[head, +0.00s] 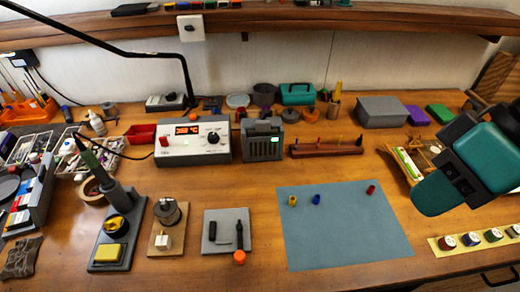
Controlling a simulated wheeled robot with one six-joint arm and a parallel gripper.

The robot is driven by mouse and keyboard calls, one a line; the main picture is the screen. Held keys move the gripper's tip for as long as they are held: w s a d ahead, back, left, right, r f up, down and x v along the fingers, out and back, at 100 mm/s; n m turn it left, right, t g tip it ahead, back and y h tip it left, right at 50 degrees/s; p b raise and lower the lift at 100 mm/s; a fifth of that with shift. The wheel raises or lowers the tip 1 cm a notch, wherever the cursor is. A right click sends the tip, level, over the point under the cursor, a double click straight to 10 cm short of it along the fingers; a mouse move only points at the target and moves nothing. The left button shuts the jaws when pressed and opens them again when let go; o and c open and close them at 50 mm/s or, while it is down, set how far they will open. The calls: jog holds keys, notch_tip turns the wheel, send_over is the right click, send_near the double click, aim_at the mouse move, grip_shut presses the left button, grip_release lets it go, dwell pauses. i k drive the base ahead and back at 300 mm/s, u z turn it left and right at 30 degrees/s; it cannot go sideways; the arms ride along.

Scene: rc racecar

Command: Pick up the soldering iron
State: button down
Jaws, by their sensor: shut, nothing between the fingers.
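The soldering iron (98,163) has a dark green handle and leans in its dark stand (107,252) at the left of the bench in the head view. Its handle points up and to the left, and its tip is hidden inside the stand's holder. The stand also bears a round yellow-gold tip cleaner and a yellow sponge. Only teal and black links of my arm show, at the right edge, far from the iron. My gripper itself is not in view.
A white soldering station (192,143) stands behind the iron, with a black lamp arm (110,48) arching above. A solder spool (167,214) and a grey pad (222,217) lie right of the stand. A blue-grey mat (343,236) bears three small coloured parts. Bare wood surrounds it.

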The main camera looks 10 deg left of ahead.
aim_at(106, 183)
jog(key=u, duration=1.8)
